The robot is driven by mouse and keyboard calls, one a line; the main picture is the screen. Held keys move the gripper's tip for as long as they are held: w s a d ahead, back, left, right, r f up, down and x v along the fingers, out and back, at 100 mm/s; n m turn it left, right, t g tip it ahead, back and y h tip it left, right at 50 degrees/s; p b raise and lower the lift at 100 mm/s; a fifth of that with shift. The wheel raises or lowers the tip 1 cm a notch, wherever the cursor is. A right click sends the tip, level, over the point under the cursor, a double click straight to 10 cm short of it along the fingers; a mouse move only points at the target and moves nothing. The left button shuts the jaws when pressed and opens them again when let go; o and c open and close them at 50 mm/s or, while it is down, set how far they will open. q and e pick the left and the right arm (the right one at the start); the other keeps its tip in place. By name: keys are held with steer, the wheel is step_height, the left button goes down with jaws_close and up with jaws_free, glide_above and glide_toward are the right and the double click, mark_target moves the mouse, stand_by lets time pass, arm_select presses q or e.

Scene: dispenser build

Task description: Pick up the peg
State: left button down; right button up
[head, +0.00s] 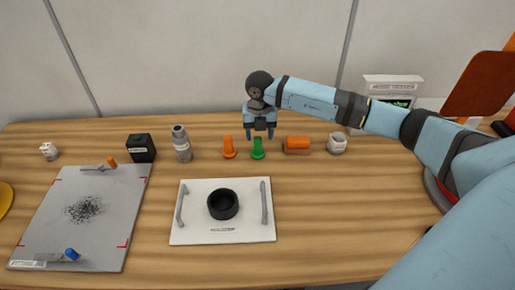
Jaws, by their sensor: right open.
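Two upright pegs with wider bases stand side by side on the wooden table: an orange peg (229,147) and a green peg (258,149). Which of them is meant by the peg I cannot tell. My right gripper (259,135) points down just above and behind the green peg, in the picture. Its two fingers are apart with nothing between them. An orange cylinder (297,144) lies on its side to the right of the green peg. My left gripper is not in view.
A white plate (190,234) with two handles and a black ring (223,204) lies in front. A grey board (50,217) lies left. A grey bottle (181,144) and black box (141,148) stand left of the pegs; a white jar (337,143) stands right.

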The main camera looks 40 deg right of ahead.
mark_target(257, 145)
steer(key=f, duration=0.5)
steer(key=shift+a, duration=0.4)
steer(key=c, duration=0.6)
steer(key=shift+r, duration=0.1)
